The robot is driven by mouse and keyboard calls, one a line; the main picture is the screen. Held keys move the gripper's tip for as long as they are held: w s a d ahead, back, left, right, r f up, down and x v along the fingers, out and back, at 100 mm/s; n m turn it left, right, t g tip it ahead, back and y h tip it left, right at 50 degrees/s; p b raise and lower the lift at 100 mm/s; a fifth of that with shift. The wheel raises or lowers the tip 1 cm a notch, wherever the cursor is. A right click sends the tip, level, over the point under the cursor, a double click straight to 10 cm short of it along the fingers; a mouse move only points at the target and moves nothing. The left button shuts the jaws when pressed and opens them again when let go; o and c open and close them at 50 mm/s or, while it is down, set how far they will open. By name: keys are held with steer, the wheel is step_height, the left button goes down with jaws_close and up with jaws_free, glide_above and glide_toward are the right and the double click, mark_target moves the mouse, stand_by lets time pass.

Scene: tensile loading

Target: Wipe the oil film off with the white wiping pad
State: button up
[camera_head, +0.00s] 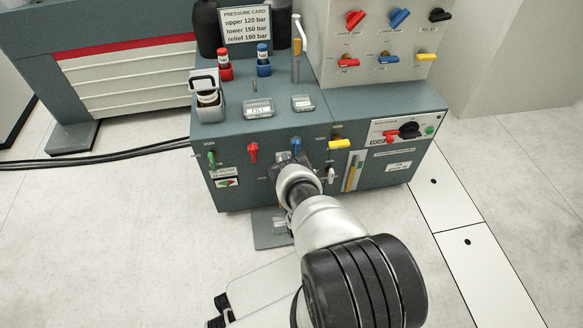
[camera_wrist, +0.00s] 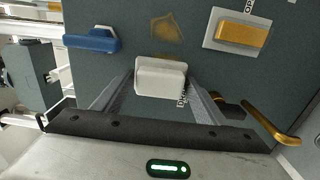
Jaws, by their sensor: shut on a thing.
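The white wiping pad (camera_wrist: 160,77) is a small pale block between the two grey fingers of my gripper (camera_wrist: 161,88) in the wrist view. My gripper is shut on it. The oil film (camera_wrist: 168,28) is a faint brownish patch on the dark grey panel, just above the pad in the wrist view. A strip of panel shows between patch and pad. Whether the pad touches the panel, I cannot tell. In the head view my arm reaches the cabinet front, and my wrist hides the pad and film.
A blue handle (camera_wrist: 92,40) is left of the film and a yellow handle (camera_wrist: 242,34) on a pale plate is right of it. A brass lever (camera_wrist: 270,125) is at lower right. The cabinet (camera_head: 235,135) also has a red handle (camera_head: 253,151). Floor in front is mostly clear.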

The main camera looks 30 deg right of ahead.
steer(key=shift+w+a+r, duration=0.1)
steer(key=shift+w+a, duration=0.05)
steer(key=shift+a, duration=0.2)
